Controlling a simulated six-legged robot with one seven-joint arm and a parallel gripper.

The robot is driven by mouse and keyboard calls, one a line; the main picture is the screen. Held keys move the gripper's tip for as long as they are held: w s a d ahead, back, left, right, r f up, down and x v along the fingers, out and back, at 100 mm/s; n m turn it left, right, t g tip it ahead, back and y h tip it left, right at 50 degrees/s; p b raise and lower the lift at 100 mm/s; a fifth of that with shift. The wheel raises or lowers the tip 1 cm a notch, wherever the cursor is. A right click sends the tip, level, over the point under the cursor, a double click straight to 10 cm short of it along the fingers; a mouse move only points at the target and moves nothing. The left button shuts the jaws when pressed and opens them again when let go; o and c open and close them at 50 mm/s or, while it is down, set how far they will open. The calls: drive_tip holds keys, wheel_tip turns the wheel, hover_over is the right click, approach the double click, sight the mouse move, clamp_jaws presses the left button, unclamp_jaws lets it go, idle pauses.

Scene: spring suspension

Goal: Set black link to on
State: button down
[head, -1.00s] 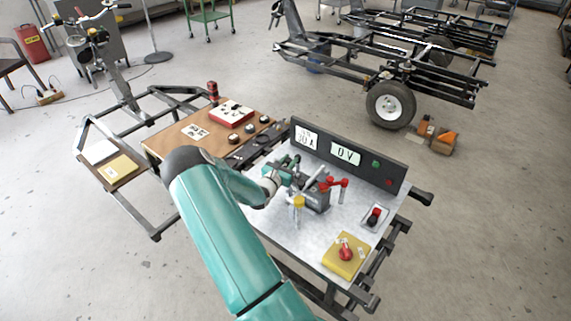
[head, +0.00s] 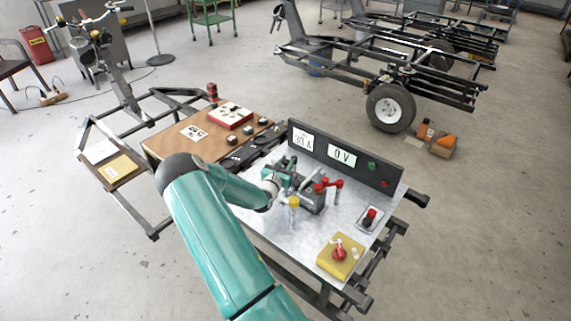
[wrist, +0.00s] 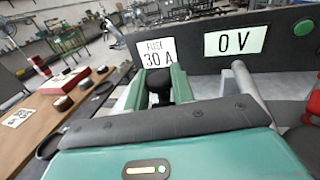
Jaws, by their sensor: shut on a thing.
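My gripper (head: 285,180) is at the left side of the grey device (head: 314,199) on the metal bench. In the wrist view, its two green fingers (wrist: 158,88) are shut on a black knob (wrist: 158,79), which I take to be the black link. Its lower part is hidden behind my gripper's body. In the head view the gripper and arm cover the black link. A pale grey bar (wrist: 246,90) stands just right of the fingers. The device also carries a red handle (head: 334,184) and a yellow-topped post (head: 294,202).
Behind the device stands a dark panel (head: 378,164) with labels reading 30 A and 0 V. A red-and-black switch (head: 370,217) and a yellow box (head: 340,257) with a red knob lie to the right. A brown board (head: 175,143) is at left.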

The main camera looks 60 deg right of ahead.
sight(286, 162)
drive_tip(key=shift+w, duration=0.1)
drive_tip(key=c, duration=1.2)
unclamp_jaws()
drive_tip(key=shift+r, duration=0.6)
drive_tip(key=r, duration=0.3)
drive_tip(key=shift+a, duration=0.3)
drive_tip(key=s+a+r, duration=0.8)
drive_tip(key=a+r, duration=0.1)
drive_tip(key=a, duration=0.2)
drive_tip(key=shift+s, duration=0.1)
drive_tip(key=shift+c, duration=0.3)
